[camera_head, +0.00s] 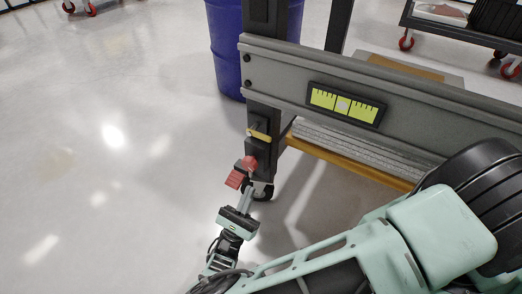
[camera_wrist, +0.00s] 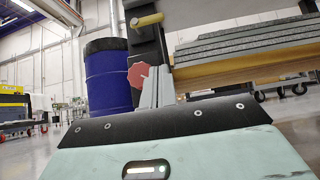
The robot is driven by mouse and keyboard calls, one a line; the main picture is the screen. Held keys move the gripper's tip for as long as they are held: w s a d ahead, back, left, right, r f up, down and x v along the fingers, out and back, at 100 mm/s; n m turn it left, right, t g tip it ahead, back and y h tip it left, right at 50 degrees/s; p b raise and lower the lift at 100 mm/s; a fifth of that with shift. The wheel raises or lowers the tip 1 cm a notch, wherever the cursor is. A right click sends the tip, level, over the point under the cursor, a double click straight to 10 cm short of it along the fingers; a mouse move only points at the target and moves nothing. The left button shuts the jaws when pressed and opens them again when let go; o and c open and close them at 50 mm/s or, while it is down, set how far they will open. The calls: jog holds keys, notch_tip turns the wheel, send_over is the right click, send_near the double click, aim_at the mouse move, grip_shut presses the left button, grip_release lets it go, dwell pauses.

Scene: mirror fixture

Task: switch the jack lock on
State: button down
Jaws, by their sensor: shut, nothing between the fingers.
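A red lock part (camera_head: 249,163) sits low on the dark leg of the grey fixture, above a caster wheel (camera_head: 264,191). A second red piece (camera_head: 234,180) juts out beside it at lower left. In the wrist view a red, many-sided plate (camera_wrist: 137,74) shows just left of my fingers. My gripper (camera_head: 247,189) is shut and empty, its fingertips right by the red parts; I cannot tell whether they touch. In the wrist view my gripper (camera_wrist: 158,85) points at the leg and its fingers hide part of it. A yellow handle (camera_head: 259,135) sits higher on the leg.
A blue barrel (camera_head: 226,50) stands behind the leg. The grey beam (camera_head: 430,97) with a yellow-green gauge (camera_head: 343,104) runs to the right. A yellow-edged lower shelf (camera_head: 350,162) is under it. Open floor (camera_head: 100,150) lies to the left.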

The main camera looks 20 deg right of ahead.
aim_at(259, 135)
dwell(0.3)
jog(key=b+x, duration=0.2)
jog(key=x, duration=0.7)
jog(key=shift+w+d+r, duration=0.15)
jog(key=shift+d+r, duration=0.1)
jog(key=shift+r+b, duration=0.65)
jog(key=shift+r, duration=1.5)
jog(key=shift+r+n+p, duration=0.1)
jog(key=shift+n+p, duration=0.2)
